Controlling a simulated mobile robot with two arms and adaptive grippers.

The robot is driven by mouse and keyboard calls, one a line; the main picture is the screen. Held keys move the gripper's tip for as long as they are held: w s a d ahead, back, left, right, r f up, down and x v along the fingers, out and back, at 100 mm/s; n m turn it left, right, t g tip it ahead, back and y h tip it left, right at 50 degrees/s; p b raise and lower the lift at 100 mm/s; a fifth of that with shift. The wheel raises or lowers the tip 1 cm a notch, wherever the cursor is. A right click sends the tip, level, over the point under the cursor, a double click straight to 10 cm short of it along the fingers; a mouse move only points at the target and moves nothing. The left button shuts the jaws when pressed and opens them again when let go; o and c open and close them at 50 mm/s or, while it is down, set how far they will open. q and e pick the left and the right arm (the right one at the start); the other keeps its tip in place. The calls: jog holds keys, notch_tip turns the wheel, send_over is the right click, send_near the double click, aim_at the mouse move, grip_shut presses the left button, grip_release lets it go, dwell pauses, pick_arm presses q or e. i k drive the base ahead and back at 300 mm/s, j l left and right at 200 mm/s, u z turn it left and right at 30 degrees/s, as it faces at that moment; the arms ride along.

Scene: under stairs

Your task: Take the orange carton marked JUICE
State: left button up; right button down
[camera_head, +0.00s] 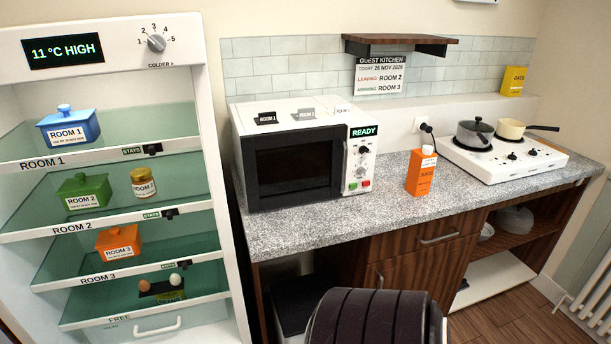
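The orange carton marked JUICE (421,174) stands upright on the speckled grey worktop, to the right of the microwave. It has a white cap on top, and its front faces me. Nothing is touching it from what I see. Neither of my grippers is in view.
A white hob (510,158) with a lidded pot and a pan is to the right. An open-front fridge (108,224) stands left. Worktop (340,211) in front of the carton is clear.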

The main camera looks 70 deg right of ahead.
aim_at(421, 165)
jog(key=z, duration=3)
